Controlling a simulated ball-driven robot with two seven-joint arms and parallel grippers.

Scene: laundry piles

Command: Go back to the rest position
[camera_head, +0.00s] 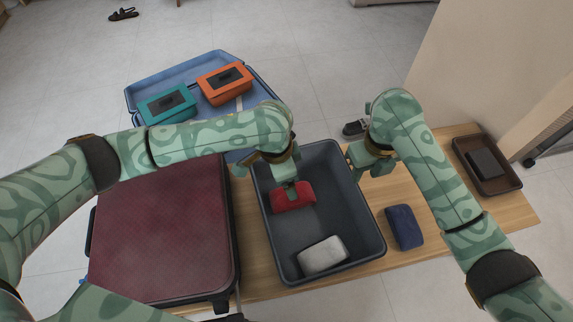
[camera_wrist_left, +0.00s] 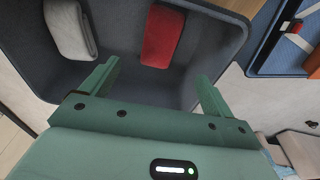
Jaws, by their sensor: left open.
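My left gripper (camera_head: 268,183) hangs over the grey bin in the head view. In the left wrist view its two fingers (camera_wrist_left: 158,82) stand wide apart with nothing between them. A folded red cloth (camera_head: 293,198) lies in the bin below and beyond the fingers; it also shows in the left wrist view (camera_wrist_left: 163,36). My right gripper (camera_head: 368,163) is at the bin's right edge, pointing down, partly hidden by its own wrist. No cloth shows in it, and its finger gap is unclear.
The grey bin (camera_head: 376,243) also holds a folded white cloth (camera_head: 323,255). A folded navy cloth (camera_head: 404,227) and a brown tray (camera_head: 510,183) are on the wooden table (camera_head: 440,185). A dark red suitcase (camera_head: 160,230) is at left; an open blue suitcase (camera_head: 180,72) with teal and orange boxes lies beyond.

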